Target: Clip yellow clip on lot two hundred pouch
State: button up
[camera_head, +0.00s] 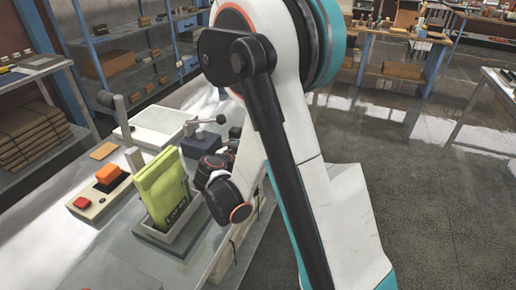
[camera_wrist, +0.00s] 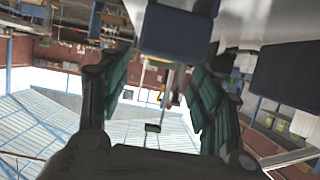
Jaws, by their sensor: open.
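A yellow-green pouch (camera_head: 165,188) stands upright, slightly tilted, in a grey open-topped holder (camera_head: 160,236) on the bench. Dark print shows low on its front; I cannot read it surely. My wrist is just right of the pouch in the head view, and my fingers cannot be made out there. In the wrist view my gripper (camera_wrist: 155,98) is open, its dark teal-padded fingers wide apart. Nothing is clearly held between them. I cannot make out a yellow clip for certain in either view. My arm hides part of the bench.
Left of the pouch is a control box (camera_head: 98,197) with a red button and an orange switch. Behind are a pale flat-topped device (camera_head: 158,122), a lever clamp (camera_head: 208,120) and a dark blue block (camera_head: 203,145). Shelves stand behind; open floor lies at right.

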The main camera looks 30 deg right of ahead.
jog(key=b+x, duration=0.2)
jog(key=x, duration=0.7)
jog(key=shift+s+r+b, duration=0.1)
jog(key=shift+b, duration=0.25)
jog(key=c, duration=1)
